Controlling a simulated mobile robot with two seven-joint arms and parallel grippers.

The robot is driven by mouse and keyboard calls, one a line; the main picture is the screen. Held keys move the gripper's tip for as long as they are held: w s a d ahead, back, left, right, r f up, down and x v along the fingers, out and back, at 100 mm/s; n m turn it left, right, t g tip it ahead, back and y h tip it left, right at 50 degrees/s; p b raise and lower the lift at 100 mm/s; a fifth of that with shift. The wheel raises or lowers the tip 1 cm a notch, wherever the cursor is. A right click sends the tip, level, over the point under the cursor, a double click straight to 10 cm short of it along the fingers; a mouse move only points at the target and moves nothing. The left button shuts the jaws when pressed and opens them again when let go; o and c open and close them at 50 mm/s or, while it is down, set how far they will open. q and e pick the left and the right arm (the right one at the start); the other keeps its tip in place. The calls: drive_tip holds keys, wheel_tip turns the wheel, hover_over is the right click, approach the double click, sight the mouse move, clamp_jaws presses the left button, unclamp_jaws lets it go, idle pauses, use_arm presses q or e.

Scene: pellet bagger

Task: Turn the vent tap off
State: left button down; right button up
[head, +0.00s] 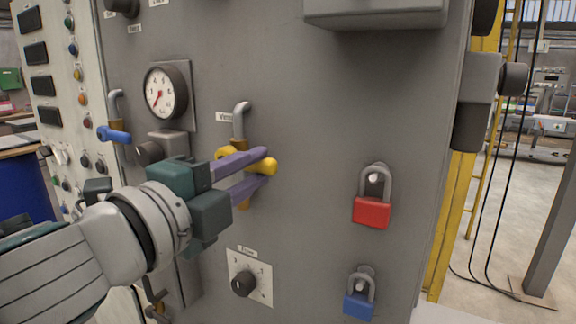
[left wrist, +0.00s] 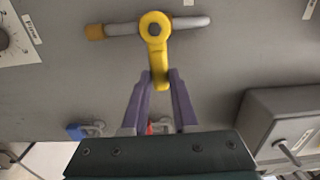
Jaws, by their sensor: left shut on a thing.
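The vent tap has a yellow lever (head: 270,167) on a grey pipe with brass ends, beside a small label on the grey panel (head: 310,110). The lever lies crosswise to the upright pipe in the head view, its free end to the right. In the left wrist view the lever (left wrist: 156,45) also stands square to the pipe (left wrist: 188,23). My left gripper (head: 262,167) is shut on the lever near its free end, one purple finger on each side. The fingers (left wrist: 160,77) and lever end show clearly in the wrist view. My right gripper is out of view.
A blue-handled tap (head: 113,134) and a pressure gauge (head: 160,92) are left of the vent tap. A knob (head: 243,283) sits below it. A red padlock (head: 371,212) and a blue padlock (head: 358,306) hang to the right. A grey box (head: 375,12) juts out above.

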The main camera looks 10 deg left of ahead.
use_arm(q)
drive_tip(key=shift+f, duration=0.1)
idle(0.4)
drive_tip(key=c, duration=0.7)
unclamp_jaws()
drive_tip(key=b+v, duration=0.1)
drive_tip(key=v, duration=0.9)
